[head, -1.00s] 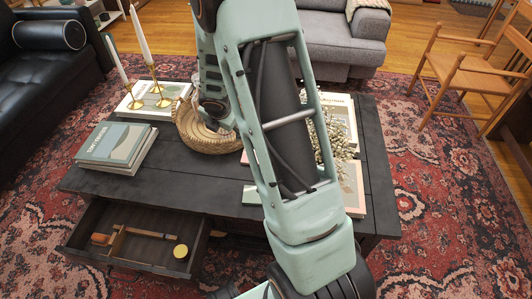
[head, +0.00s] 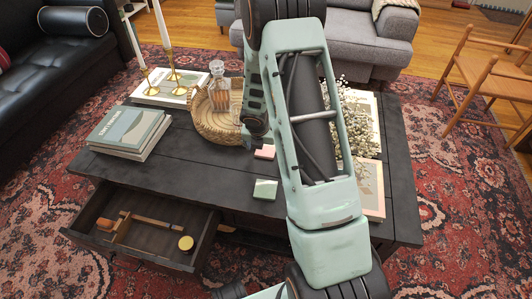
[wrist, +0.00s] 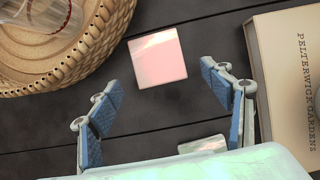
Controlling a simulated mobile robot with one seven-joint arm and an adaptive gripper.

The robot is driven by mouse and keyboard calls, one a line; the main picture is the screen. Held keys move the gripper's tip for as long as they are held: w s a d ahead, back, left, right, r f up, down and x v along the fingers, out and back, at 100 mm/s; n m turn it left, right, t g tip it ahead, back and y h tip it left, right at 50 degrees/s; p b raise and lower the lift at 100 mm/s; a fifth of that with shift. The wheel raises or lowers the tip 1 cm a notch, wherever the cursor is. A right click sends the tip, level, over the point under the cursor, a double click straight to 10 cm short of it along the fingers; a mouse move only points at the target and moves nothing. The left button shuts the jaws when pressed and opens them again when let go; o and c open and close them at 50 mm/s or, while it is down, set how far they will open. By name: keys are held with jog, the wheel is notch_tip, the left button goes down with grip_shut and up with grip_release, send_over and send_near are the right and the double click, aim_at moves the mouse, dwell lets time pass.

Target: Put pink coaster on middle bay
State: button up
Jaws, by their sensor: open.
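The pink coaster (head: 265,152) lies flat on the dark coffee table (head: 185,172), just right of the wicker tray. In the wrist view the pink coaster (wrist: 157,56) is ahead of my fingertips, roughly centred between them and not held. My gripper (wrist: 160,88) is open and empty, with blue-padded fingers apart. In the head view my gripper (head: 252,143) is largely hidden behind my arm, beside the coaster. The open drawer (head: 90,215) at the table's front left has inner compartments. I cannot tell clearly which one is the middle bay.
A green coaster (head: 265,190) lies nearer the table's front edge. The wicker tray (head: 212,128) holds a glass decanter (head: 219,85). Books (head: 130,130) and candlesticks stand left; flowers and more books stand right. The drawer holds a wooden-handled tool (head: 150,219) and a round gold-topped item (head: 186,243).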

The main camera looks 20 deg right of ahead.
aim_at(265, 152)
jog(key=b+x, duration=0.1)
jog(key=x, duration=0.2)
jog(key=shift+r, duration=0.1)
jog(key=c, duration=1.5)
jog(key=shift+r, duration=0.1)
